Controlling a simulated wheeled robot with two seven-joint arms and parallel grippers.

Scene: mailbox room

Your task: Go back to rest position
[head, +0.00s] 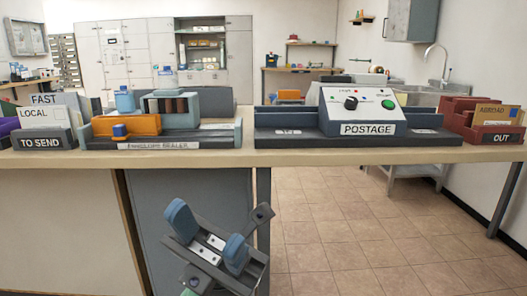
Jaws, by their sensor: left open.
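My left gripper (207,233) is low in the head view, in front of the counter's grey side panel and below the counter top. Its two blue fingertips are spread apart with nothing between them. It touches nothing that I can see. My right gripper is not in view.
On the counter (300,157) stand a TO SEND tray (42,143), an envelope sealer (165,147), a POSTAGE machine (362,108) and a red OUT tray (460,118). Tiled floor (340,225) lies open at the right. Cabinets (125,50), shelves and a sink are behind.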

